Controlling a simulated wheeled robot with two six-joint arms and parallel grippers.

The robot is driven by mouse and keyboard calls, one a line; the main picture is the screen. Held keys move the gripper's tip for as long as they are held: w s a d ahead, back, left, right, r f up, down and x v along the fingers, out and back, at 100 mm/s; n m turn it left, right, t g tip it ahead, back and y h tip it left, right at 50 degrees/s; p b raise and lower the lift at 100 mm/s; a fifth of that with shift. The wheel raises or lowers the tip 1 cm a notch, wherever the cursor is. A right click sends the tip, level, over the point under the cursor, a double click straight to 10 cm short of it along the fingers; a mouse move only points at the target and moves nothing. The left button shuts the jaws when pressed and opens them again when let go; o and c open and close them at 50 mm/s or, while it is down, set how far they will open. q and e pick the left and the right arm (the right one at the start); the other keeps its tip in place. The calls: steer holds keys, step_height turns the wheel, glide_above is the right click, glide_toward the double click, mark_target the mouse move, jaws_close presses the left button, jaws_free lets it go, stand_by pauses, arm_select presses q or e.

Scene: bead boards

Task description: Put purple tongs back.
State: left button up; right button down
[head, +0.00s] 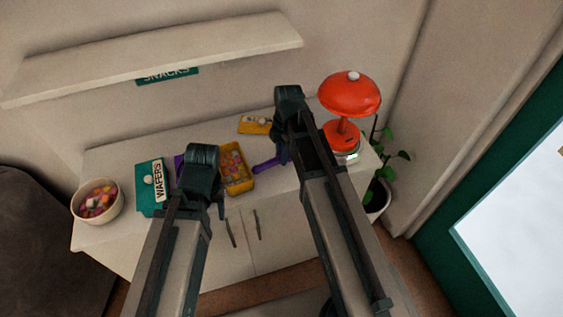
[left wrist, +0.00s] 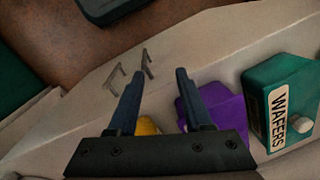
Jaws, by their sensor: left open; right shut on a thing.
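The purple tongs (head: 266,164) show as a short purple bar at the right gripper, low over the cabinet top; the rest of them is hidden behind the gripper. My right gripper (head: 283,155) is shut on the tongs, between the yellow tray of candies and the orange lamp. My left gripper (head: 212,190) is open and empty, in front of a purple container (head: 179,165) that it partly hides. In the left wrist view its two fingers (left wrist: 157,75) stand apart, with the purple container (left wrist: 222,118) beside the right finger.
A yellow tray of candies (head: 248,184) stands between my grippers. A teal wafers box (head: 149,205) and a candy bowl (head: 119,205) are at left. A yellow item (head: 247,127) lies behind. The orange lamp (head: 350,95) stands right, near a plant (head: 385,170). A shelf (head: 200,50) hangs above.

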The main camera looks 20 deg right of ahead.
arm_select(q)
steer(key=shift+f+b, duration=0.45)
steer(key=shift+f, duration=0.5)
arm_select(e)
steer(key=shift+f, duration=0.9)
steer(key=shift+f, duration=0.15)
steer(key=c, duration=0.7)
jaws_free()
steer(key=shift+r, duration=0.2)
